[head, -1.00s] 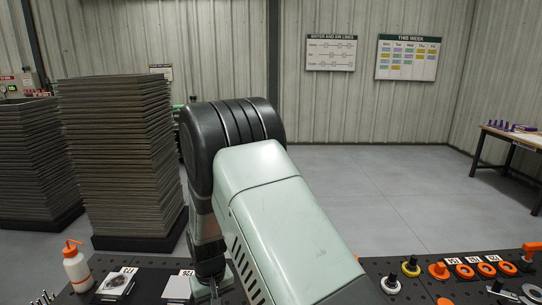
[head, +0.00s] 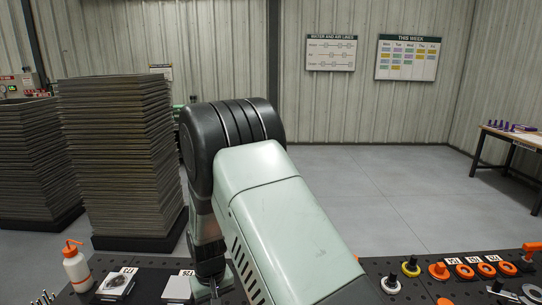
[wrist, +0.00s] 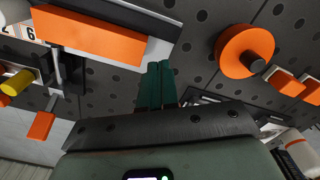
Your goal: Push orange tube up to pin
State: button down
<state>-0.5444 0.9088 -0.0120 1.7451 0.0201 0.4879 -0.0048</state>
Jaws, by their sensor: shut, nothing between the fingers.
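In the wrist view, an orange bar-shaped piece (wrist: 90,35), which looks like the orange tube, lies along a pale grey plate (wrist: 172,30). My gripper (wrist: 160,68) has its dark green fingers closed together, with their tips just off the right end of this piece; I cannot tell whether they touch it. A round orange part (wrist: 243,50) with a dark peg (wrist: 257,66) is to the right, apart from the fingers. I cannot tell which part is the task's pin. In the head view my arm hides the gripper and this work area.
The black perforated board (wrist: 207,88) carries several fittings. In the wrist view, a yellow cylinder (wrist: 17,83) is at left and orange blocks (wrist: 283,82) at right. In the head view, a white bottle (head: 76,270) stands at left and orange rings (head: 465,271) at right.

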jog(key=shift+f, duration=0.1)
jog(key=shift+f, duration=1.45)
jog(key=shift+s+d, duration=0.1)
jog(key=shift+d, duration=1.4)
jog(key=shift+a, duration=0.15)
jog(key=shift+a, duration=0.5)
notch_tip(320, 180, up, 7)
dwell(0.4)
